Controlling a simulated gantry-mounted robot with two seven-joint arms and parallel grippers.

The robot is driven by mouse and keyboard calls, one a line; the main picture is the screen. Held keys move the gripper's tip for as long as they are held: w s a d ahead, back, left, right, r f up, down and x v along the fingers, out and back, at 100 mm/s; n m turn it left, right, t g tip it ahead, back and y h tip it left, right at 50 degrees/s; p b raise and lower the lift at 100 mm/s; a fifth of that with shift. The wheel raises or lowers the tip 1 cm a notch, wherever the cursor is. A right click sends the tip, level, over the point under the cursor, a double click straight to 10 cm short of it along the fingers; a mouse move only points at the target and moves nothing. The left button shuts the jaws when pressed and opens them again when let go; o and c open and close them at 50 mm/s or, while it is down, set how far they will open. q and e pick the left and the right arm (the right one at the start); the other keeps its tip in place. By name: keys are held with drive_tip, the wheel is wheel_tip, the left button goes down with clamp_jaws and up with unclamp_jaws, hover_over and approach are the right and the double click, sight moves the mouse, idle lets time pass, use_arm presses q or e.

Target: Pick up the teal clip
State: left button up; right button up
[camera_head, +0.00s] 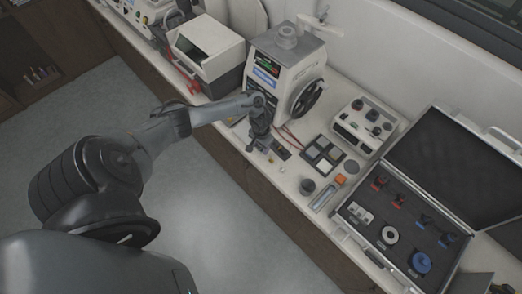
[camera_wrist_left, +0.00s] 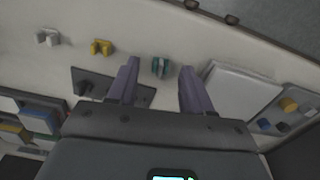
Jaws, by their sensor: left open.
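The teal clip (camera_wrist_left: 160,68) shows in the left wrist view, on the pale bench top, upper middle of the picture. My left gripper (camera_head: 259,146) points down over the bench in the head view, in front of the press. In the left wrist view its two purple-grey fingers are apart, with the clip seen in the gap between their tips and nothing held. I cannot tell how far above the clip the tips are. In the head view the clip is too small or hidden to make out. My right gripper is not in view.
A yellow clip (camera_wrist_left: 101,47) and a pale grey clip (camera_wrist_left: 47,38) lie left of the teal one in the wrist view. A dark plate (camera_wrist_left: 146,98) lies beside it. The press (camera_head: 284,72) stands behind; an open case (camera_head: 400,215) is at the right.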

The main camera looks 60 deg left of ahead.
use_arm(q)
drive_tip(key=shift+f, duration=0.45)
clamp_jaws()
drive_tip(key=shift+r, duration=0.1)
